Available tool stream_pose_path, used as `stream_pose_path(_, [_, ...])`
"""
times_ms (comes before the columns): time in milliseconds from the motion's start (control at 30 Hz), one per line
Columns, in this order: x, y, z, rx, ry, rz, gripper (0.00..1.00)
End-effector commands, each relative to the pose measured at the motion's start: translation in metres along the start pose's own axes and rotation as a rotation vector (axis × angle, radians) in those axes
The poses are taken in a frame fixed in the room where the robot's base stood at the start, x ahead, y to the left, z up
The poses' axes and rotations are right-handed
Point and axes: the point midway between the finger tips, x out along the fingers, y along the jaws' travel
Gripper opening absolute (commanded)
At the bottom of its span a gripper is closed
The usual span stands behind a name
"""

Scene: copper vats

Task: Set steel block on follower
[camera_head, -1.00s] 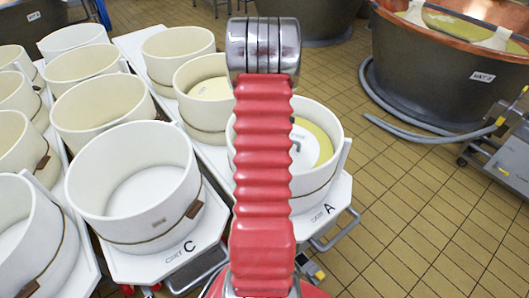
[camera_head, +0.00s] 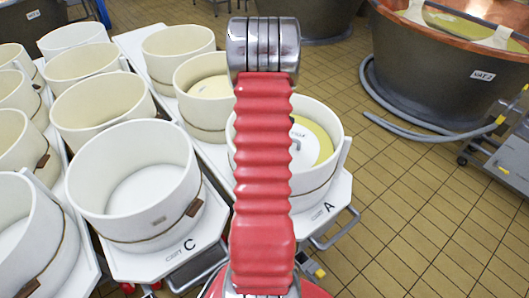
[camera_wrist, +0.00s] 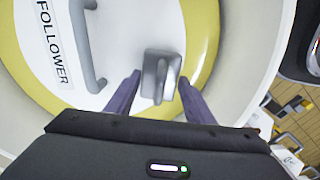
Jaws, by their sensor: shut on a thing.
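The follower (camera_wrist: 122,28) is a white disc with a grey bar handle and a FOLLOWER label in the wrist view. A yellow ring shows around it, inside a white round mould. In the head view the follower (camera_head: 299,146) is partly hidden behind my red arm, in the mould on cart A. The steel block (camera_wrist: 162,72) is grey, with a raised grip, and lies over the follower's right part in the wrist view. My gripper (camera_wrist: 160,92) is shut on it with two purple fingers. I cannot tell whether the block touches the follower. The head view hides the gripper and block.
The mould wall (camera_head: 335,172) surrounds the follower. An empty mould (camera_head: 140,180) stands on cart C to the left, with several more moulds beyond. A copper vat (camera_head: 440,70) and a grey hose (camera_head: 400,130) are at the right. Tiled floor is open at right.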

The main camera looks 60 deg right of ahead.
Motion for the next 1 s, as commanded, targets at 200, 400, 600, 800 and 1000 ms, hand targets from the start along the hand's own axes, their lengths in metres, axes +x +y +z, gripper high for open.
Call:
stream_pose_path(200, [-0.001,0.001,0.0,0.0,0.001,0.003,0.0])
stream_pose_path(400, [-0.001,0.001,0.0,0.0,0.001,0.002,0.61])
stream_pose_path(600, [0.0,0.0,0.0,0.0,0.0,0.001,0.7])
stream_pose_path(800, [0.001,-0.001,0.001,0.0,-0.001,-0.002,0.7])
stream_pose_path(1000, [-0.013,0.0,0.0,0.0,0.001,0.001,0.7])
